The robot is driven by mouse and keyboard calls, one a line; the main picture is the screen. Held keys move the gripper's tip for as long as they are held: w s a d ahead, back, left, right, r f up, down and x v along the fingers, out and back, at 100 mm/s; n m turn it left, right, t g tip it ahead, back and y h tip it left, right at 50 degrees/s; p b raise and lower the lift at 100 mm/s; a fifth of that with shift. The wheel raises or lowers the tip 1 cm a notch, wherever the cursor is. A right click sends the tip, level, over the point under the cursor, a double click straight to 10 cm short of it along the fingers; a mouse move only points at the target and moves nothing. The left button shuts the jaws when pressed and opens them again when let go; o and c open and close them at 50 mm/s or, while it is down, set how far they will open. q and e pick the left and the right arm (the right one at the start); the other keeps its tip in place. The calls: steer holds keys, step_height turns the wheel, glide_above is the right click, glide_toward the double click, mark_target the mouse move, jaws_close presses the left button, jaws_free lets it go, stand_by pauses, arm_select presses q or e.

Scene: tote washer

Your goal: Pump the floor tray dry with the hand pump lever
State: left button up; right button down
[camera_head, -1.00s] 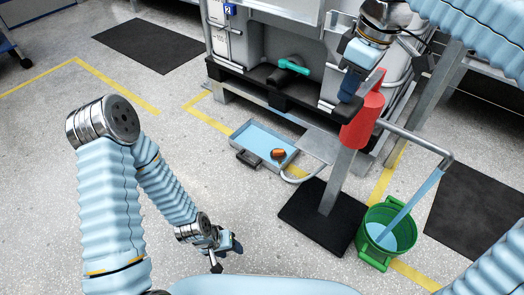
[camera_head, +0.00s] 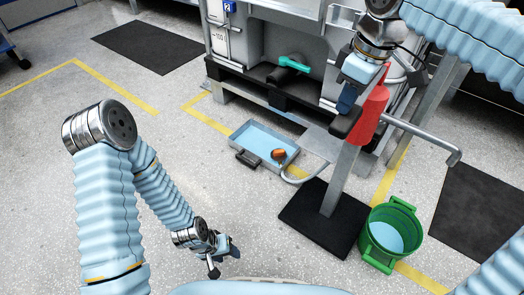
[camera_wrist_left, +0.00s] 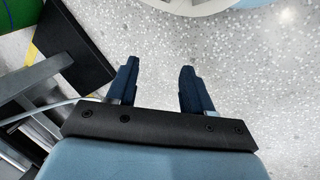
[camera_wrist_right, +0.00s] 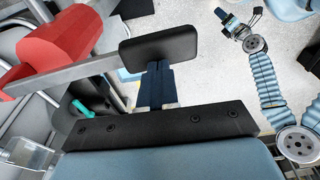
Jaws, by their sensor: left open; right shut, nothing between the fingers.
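The red hand pump (camera_head: 371,112) stands on a post over a black base plate (camera_head: 318,217). Its black lever grip (camera_head: 345,122) faces my right gripper (camera_head: 347,103), which is shut and empty, its fingertips at the grip. In the right wrist view, the grip (camera_wrist_right: 158,50) lies across those fingertips (camera_wrist_right: 157,80); contact is hard to tell. The floor tray (camera_head: 268,164) holds blue water and an orange piece (camera_head: 278,154) with a hose. The green bucket (camera_head: 406,216) under the spout (camera_head: 425,140) holds water. My left gripper (camera_head: 224,260) is open and empty, low above the floor.
The washer (camera_head: 275,50) with a teal-handled valve (camera_head: 293,64) stands behind the tray on a black pallet-like base. Dark mats (camera_head: 150,46) lie on the floor at the back left and right. Free floor lies left of the tray.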

arm_select(q)
steer(key=shift+r, duration=0.15)
arm_select(e)
steer(key=shift+r, duration=0.1)
step_height(320, 180, up, 3)
steer(key=p, duration=0.3)
arm_select(q)
step_height(320, 180, up, 8)
steer(key=d+p, duration=0.2)
steer(key=p, duration=0.4)
steer(key=shift+s+d+r, duration=0.15)
steer(key=shift+s+r, duration=0.1)
steer(key=shift+s, duration=0.2)
arm_select(e)
step_height(320, 180, up, 6)
steer(key=shift+f, duration=0.1)
steer(key=c, duration=1.8)
jaws_free()
arm_select(q)
steer(key=shift+d, duration=0.1)
